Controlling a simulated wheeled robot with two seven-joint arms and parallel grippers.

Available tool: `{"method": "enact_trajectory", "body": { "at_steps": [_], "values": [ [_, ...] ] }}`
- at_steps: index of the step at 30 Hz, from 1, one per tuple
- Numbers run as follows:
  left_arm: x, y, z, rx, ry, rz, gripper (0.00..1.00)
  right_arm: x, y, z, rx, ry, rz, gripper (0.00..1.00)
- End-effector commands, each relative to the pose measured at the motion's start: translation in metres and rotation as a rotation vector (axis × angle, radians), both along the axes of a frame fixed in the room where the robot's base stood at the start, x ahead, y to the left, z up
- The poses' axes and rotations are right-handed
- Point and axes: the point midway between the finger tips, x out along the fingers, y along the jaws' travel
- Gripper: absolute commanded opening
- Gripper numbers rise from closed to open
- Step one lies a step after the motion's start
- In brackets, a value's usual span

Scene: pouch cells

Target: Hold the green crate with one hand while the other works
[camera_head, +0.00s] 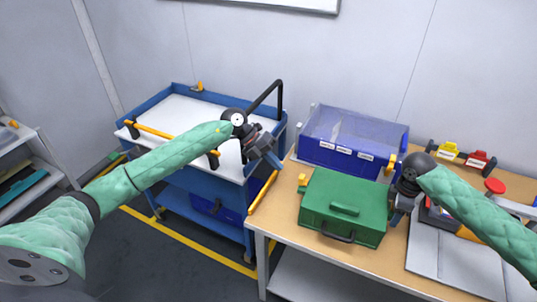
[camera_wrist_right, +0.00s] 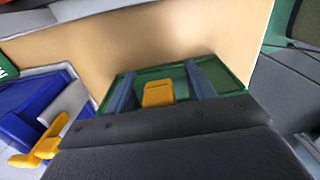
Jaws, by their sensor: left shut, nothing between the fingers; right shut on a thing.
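The green crate (camera_head: 343,222) is a closed box with a lid handle and a dark front handle. It stands on the wooden-topped table in the head view. My right gripper (camera_head: 397,208) is at the crate's right side and shut on it. In the right wrist view its two fingers (camera_wrist_right: 160,88) stand on either side of a yellow latch (camera_wrist_right: 158,94) on the crate's green wall; the exact contact is hidden. My left gripper (camera_head: 271,157) is shut and empty, in the air near the blue cart's right edge, left of the crate and apart from it.
A blue bin (camera_head: 345,155) with a clear lid stands behind the crate. Red and yellow items (camera_head: 460,155) and a grey mat (camera_head: 440,255) lie to the right. The blue cart (camera_head: 180,108) with a mostly bare white top stands left of the table (camera_head: 285,228).

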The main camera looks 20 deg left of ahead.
Motion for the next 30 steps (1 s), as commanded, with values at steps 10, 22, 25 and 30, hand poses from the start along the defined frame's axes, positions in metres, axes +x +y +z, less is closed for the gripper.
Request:
{"method": "enact_trajectory", "body": {
  "at_steps": [10,22,25,30],
  "values": [
    [0.0,-0.045,-0.014,-0.001,0.001,-0.001,0.0,0.0,0.0,0.0,0.001,0.0,0.0,0.17],
    [0.0,-0.055,-0.014,0.001,0.001,0.001,0.0,0.0,0.0,0.0,0.001,0.0,0.0,0.17],
    [0.0,-0.055,-0.014,0.001,0.001,0.001,0.0,0.0,0.0,0.0,0.001,0.0,0.0,0.17],
    [0.0,-0.066,-0.013,0.0,0.0,-0.001,0.0,0.0,0.0,0.0,0.001,0.0,0.0,0.17]
  ]
}}
